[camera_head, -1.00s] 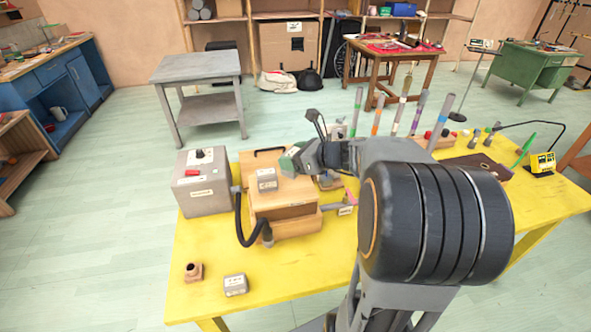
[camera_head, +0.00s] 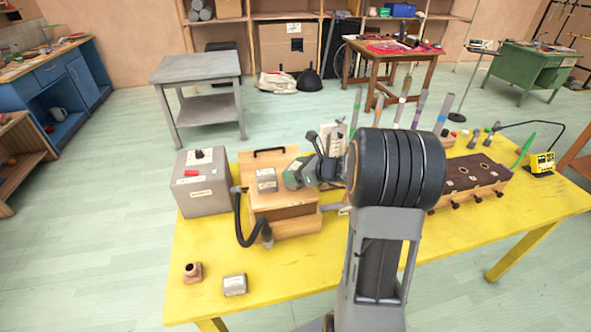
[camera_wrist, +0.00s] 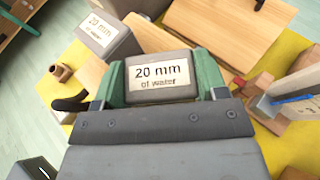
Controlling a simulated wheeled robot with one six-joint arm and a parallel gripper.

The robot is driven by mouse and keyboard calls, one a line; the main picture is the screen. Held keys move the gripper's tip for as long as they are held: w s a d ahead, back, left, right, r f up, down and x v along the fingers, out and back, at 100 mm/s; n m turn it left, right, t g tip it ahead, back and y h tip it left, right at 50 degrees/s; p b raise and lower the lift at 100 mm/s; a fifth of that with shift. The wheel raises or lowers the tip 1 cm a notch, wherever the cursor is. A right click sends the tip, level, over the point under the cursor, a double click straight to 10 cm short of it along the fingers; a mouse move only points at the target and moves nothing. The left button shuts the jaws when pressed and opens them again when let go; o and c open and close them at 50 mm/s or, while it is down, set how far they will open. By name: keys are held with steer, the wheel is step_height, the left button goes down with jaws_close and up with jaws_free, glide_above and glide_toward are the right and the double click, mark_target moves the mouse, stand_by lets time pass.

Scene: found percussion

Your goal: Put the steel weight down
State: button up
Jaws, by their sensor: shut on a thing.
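My gripper (camera_wrist: 160,72) has green fingers closed on a grey steel weight (camera_wrist: 160,91) labelled "20 mm of water" in the wrist view. In the head view my gripper (camera_head: 299,172) is at the right side of the wooden box's top; the held weight is hidden there. A like weight (camera_head: 267,182) stands on the wooden box (camera_head: 290,225), left of my gripper; it also shows in the wrist view (camera_wrist: 103,37). I cannot tell whether the held weight touches the box top. A third grey block (camera_head: 235,285) lies on the yellow table near its front left.
A grey box (camera_head: 203,197) with a red switch stands left of the wooden box. A black hose (camera_head: 240,222) loops at the box's front. A small wooden piece (camera_head: 193,274) and bare yellow table (camera_head: 300,272) are in front. Coloured tubes stand behind my arm.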

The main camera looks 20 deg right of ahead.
stand_by(0.3)
steer(key=o, duration=1.3)
steer(key=shift+f, duration=0.15)
